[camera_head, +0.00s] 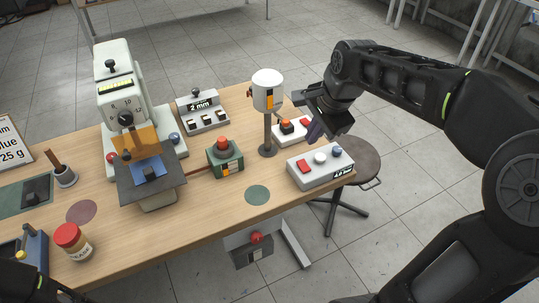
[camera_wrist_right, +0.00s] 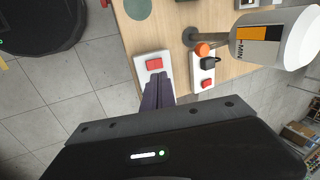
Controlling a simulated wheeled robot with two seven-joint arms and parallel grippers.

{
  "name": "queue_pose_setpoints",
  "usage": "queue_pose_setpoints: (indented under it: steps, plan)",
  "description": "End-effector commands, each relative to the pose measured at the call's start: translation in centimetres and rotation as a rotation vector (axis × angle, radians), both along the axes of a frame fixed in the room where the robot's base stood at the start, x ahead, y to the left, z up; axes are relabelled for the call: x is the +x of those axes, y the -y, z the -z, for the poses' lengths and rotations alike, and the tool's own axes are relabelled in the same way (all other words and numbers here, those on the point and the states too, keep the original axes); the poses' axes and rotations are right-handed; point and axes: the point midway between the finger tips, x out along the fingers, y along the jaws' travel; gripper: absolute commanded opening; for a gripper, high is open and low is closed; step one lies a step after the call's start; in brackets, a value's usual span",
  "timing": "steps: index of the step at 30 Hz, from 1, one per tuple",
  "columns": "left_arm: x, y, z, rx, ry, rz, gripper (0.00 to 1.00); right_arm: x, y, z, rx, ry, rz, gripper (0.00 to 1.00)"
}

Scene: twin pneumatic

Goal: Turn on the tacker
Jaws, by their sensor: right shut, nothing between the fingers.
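A white press-like machine (camera_head: 118,85) with a dial, which may be the tacker, stands at the left of the table. A blue piece (camera_head: 149,168) lies on its dark plate. At the right front corner is a white box (camera_head: 320,180) with a red switch (camera_head: 304,166), a white button and a blue knob. My right gripper (camera_head: 313,133) is shut and empty, above and behind this box. In the right wrist view its purple-grey fingers (camera_wrist_right: 157,82) overlap the box next to its red switch (camera_wrist_right: 154,64); contact cannot be told. My left gripper is not in view.
A white cylinder on a post (camera_head: 267,92) stands left of the right gripper. Beside it is another switch box (camera_head: 287,139) with a red switch. A green box with a red button (camera_head: 225,158) sits mid-table. A stool (camera_head: 358,160) stands right of the table.

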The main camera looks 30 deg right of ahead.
Motion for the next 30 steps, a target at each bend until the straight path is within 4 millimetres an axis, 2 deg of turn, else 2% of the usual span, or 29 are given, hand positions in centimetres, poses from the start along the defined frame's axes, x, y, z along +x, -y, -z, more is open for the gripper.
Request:
queue_pose_setpoints:
  steps: [1, 5, 17, 23, 30]
  plan:
    - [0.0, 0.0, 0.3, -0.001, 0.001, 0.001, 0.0, -0.5, 0.6, -0.7, -0.002, 0.005, 0.033, 0.0]
    - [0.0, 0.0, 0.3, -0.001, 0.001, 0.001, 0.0, -1.1, 1.2, -1.7, 0.001, 0.004, 0.07, 0.0]
    - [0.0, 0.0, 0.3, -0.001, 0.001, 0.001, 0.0, -1.0, 1.1, -1.4, 0.002, 0.002, 0.068, 0.0]
    - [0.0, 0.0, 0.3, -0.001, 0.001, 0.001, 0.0, -0.4, 1.1, 0.3, 0.003, 0.0, 0.068, 0.0]
    - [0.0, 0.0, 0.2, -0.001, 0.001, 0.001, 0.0, 1.0, 1.1, 4.4, 0.004, -0.003, 0.067, 0.0]
